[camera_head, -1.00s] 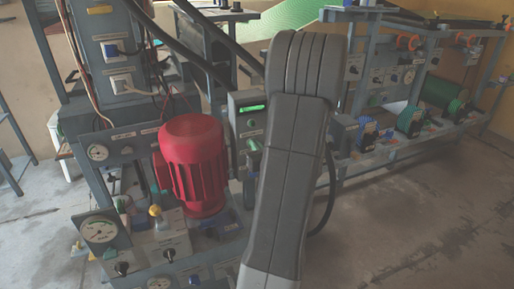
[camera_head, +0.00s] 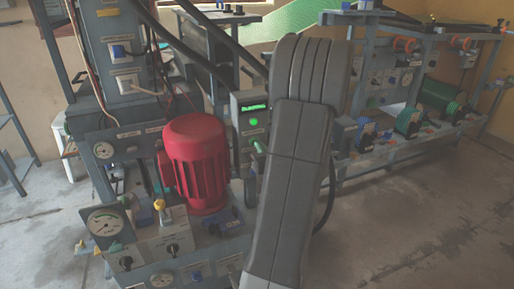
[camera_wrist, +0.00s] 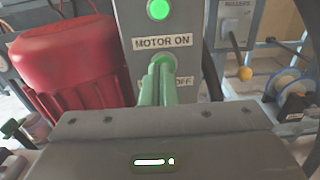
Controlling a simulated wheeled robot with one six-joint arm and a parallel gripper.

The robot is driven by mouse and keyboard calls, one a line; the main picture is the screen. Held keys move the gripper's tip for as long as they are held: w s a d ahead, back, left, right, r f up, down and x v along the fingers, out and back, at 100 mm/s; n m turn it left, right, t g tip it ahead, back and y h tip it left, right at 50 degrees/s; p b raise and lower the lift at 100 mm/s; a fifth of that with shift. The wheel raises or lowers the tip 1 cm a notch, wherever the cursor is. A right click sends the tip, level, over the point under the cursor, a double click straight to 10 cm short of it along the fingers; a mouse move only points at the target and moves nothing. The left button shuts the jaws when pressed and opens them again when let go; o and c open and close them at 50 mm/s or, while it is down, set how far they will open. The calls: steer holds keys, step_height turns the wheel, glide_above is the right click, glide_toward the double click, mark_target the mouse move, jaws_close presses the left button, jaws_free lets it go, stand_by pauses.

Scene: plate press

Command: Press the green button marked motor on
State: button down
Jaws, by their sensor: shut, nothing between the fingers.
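A grey control box (camera_head: 243,142) stands right of the red motor. In the wrist view a round green light or button (camera_wrist: 158,10) glows at the top, above the MOTOR ON label (camera_wrist: 162,42). It also glows in the head view (camera_head: 253,122), under a lit green display (camera_head: 254,107). My gripper (camera_wrist: 160,66) is shut and empty, its green fingers pointing at the panel just below that label. The fingers partly cover a lower label ending in OFF (camera_wrist: 182,83). My gripper also shows in the head view (camera_head: 258,146).
The red motor (camera_head: 195,165) stands close left of the box, also in the wrist view (camera_wrist: 65,62). A gauge (camera_head: 105,222) and switches are at the front left. A rack with spools (camera_head: 408,121) stands at the right. The floor at the lower right is clear.

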steer(key=p+v, duration=0.1)
steer(key=v, duration=0.9)
steer(key=shift+w+f, duration=0.1)
stand_by(0.3)
